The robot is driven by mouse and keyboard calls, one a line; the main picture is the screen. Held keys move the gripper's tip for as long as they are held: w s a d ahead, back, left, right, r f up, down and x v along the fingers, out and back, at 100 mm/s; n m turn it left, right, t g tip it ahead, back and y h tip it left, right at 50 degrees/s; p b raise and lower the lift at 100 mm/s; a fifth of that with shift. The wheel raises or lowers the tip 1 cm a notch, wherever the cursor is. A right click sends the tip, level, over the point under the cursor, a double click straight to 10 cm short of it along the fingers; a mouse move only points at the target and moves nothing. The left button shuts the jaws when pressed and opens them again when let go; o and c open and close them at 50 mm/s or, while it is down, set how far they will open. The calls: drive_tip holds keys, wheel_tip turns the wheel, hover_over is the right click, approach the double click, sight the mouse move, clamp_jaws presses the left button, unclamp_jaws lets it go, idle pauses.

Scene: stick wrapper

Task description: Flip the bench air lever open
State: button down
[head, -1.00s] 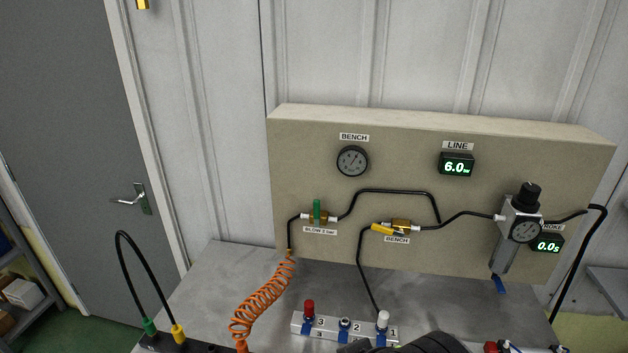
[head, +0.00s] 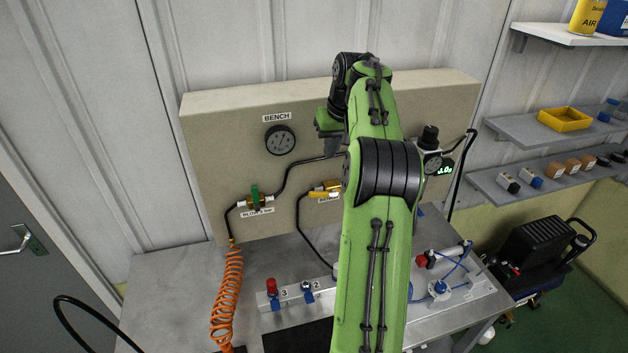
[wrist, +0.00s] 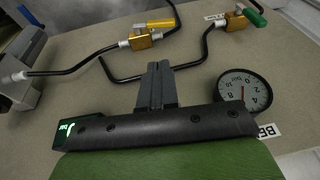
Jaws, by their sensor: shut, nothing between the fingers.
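The BENCH valve (head: 330,185) is a brass body on the beige panel with a yellow lever (head: 320,194). The lever lies roughly sideways, pointing left; my arm partly hides the valve in the head view. In the wrist view the yellow lever (wrist: 158,24) and brass body (wrist: 143,40) show whole at the top. My gripper (head: 334,148) is in front of the panel, up and a little right of the valve. In the wrist view its fingers (wrist: 159,66) are together and empty, apart from the lever.
Black tubes run between the valves, below the BENCH gauge (head: 280,140). The regulator (head: 430,158) is to the right.

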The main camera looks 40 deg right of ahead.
sight(316, 192)
drive_tip(key=a+b+x, duration=0.1)
drive_tip(key=b+x, duration=0.1)
drive_tip(key=x, duration=1.1)
drive_tip(key=shift+s+f, duration=0.2)
drive_tip(key=shift+s, duration=0.15)
drive_tip(key=shift+w+a+f+g+h+b, duration=0.2)
drive_tip(key=shift+a+f+g+h+b, duration=0.25)
drive_tip(key=shift+b, duration=0.55)
drive_tip(key=shift+w+a+f+h, duration=0.15)
drive_tip(key=shift+a+f+h, duration=0.1)
drive_tip(key=shift+f, duration=0.05)
drive_tip(key=shift+d, duration=0.1)
drive_tip(key=shift+r, duration=0.1)
